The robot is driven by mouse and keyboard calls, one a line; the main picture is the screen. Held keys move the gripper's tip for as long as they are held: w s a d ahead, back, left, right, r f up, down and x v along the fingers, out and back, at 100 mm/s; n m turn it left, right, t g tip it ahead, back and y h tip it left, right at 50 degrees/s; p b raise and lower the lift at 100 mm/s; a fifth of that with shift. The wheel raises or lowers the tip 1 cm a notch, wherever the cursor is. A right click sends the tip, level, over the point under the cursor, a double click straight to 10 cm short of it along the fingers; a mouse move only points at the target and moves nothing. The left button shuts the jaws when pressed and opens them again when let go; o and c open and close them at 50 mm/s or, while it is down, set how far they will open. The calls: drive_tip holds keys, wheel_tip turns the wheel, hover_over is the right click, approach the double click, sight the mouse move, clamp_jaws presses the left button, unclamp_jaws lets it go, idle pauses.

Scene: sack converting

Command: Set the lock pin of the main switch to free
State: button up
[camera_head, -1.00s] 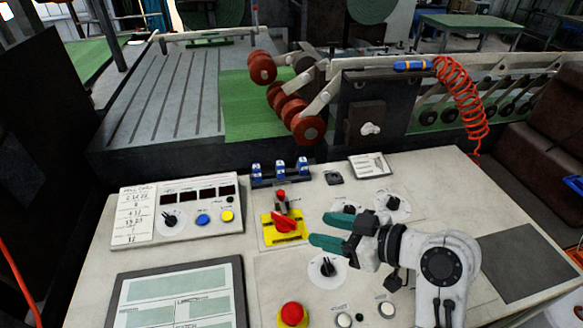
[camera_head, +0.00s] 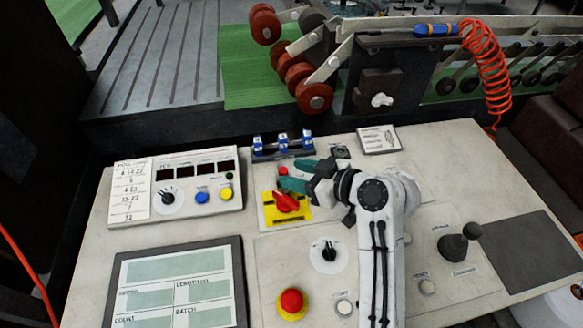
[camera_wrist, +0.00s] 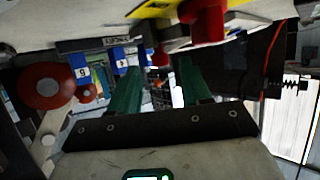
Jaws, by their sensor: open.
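The main switch is a red rotary knob (camera_head: 287,202) on a yellow plate (camera_head: 270,212) in the middle of the console. Its lock pin (camera_head: 283,171) has a small red head just behind the plate. My gripper (camera_head: 288,176) is open, with its green fingertips right by the pin. In the wrist view the red pin head (camera_wrist: 160,55) shows between the two finger ends (camera_wrist: 158,66), with the red knob (camera_wrist: 205,18) above. The fingers and wrist hide part of the pin's post. I cannot tell if they touch it.
Blue lock blocks (camera_head: 283,141) stand on a rack just behind the pin. A display panel (camera_head: 182,187) with knob and buttons is at left. A black selector (camera_head: 330,251), a red emergency button (camera_head: 291,301) and a black joystick (camera_head: 453,247) are nearer the front.

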drive_tip(key=shift+x, duration=1)
clamp_jaws()
